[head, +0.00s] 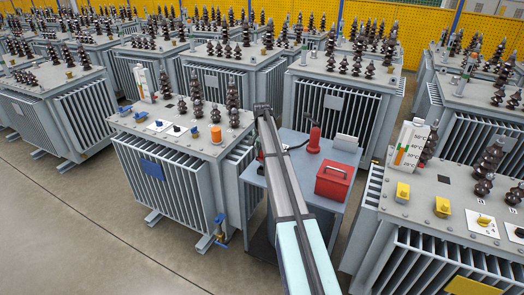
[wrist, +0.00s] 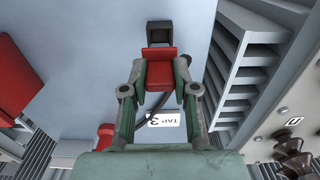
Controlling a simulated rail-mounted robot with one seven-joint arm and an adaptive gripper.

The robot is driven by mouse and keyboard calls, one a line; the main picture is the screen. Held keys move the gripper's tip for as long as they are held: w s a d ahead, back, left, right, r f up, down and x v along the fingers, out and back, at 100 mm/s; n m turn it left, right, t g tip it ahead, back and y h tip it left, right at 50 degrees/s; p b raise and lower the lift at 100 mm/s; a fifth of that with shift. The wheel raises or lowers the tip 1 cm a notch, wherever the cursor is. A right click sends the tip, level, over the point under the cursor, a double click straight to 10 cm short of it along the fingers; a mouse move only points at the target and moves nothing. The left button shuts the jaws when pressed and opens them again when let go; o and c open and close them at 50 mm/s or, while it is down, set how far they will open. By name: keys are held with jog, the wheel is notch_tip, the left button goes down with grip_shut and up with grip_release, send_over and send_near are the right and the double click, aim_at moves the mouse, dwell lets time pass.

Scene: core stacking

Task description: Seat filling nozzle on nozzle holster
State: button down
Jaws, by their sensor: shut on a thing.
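In the wrist view my gripper (wrist: 160,78) is shut on a red block-like part (wrist: 161,66), which I take to be the filling nozzle. A dark square piece (wrist: 160,31) shows just beyond the red part. I cannot tell whether it belongs to the nozzle or is the nozzle holster, or whether the two touch. A black hose-like strip (wrist: 157,106) runs below the held part, between the fingers. In the head view my arm covers the place of work, and the gripper and nozzle cannot be made out there.
A grey-blue cart (head: 296,178) carries a red toolbox (head: 333,180), a red upright fitting (head: 314,138) and a white box (head: 346,142). Finned transformers with dark insulators stand close around it. A "TAP 3" label (wrist: 167,119) shows in the wrist view. Open floor (head: 70,235) lies at front left.

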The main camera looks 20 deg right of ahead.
aim_at(262, 157)
jog(key=shift+f+b, duration=0.3)
jog(key=shift+f, duration=0.85)
jog(key=shift+f+b, duration=0.6)
jog(key=shift+f, duration=1.25)
dwell(0.8)
jog(key=c, duration=0.8)
grip_release()
jog(key=shift+r, duration=0.1)
notch_tip(262, 157, up, 12)
jog(key=shift+f, duration=0.1)
